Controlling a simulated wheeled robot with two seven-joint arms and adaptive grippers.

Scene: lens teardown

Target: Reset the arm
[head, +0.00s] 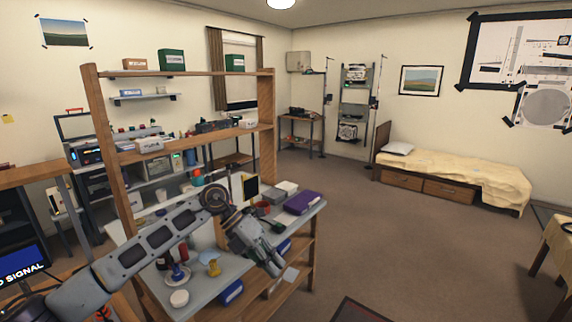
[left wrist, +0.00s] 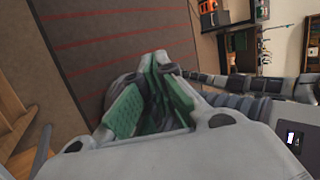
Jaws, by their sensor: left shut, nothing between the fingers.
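My left arm comes in from the lower left of the head view and reaches across in front of a cluttered workbench. My left gripper (head: 273,267) hangs at the bench's front right edge, pointing down and to the right, shut and empty. In the left wrist view its green-padded fingers (left wrist: 153,95) show with nothing between them, above brown floor and a dark mat with red stripes (left wrist: 110,40). My right gripper is not in view.
Tall shelving stands behind. A bed (head: 450,175) is at the back right. Open carpet lies between.

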